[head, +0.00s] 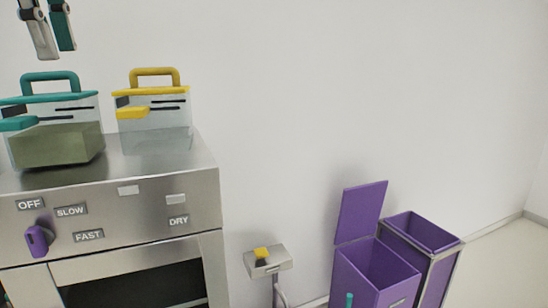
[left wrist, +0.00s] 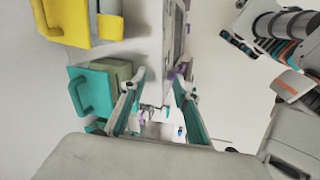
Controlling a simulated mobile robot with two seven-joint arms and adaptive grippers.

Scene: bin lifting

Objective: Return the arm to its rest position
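My left gripper (head: 56,50) hangs at the top left of the head view, fingers pointing down, above the teal-handled clear bin (head: 50,100). In the left wrist view its two fingers (left wrist: 158,92) stand well apart with nothing between them. The teal-handled bin holds a greenish-brown block and sits on the steel machine (head: 110,215). It also shows in the left wrist view (left wrist: 90,92), left of the fingers and apart from them. My right gripper cannot be made out in either view.
A yellow-handled clear bin (head: 155,120) stands on the machine beside the teal one. The machine's front has a purple dial (head: 38,240). A small post box with a yellow button (head: 262,254) and open purple bins (head: 375,265) stand to the right. The wall area between is clear.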

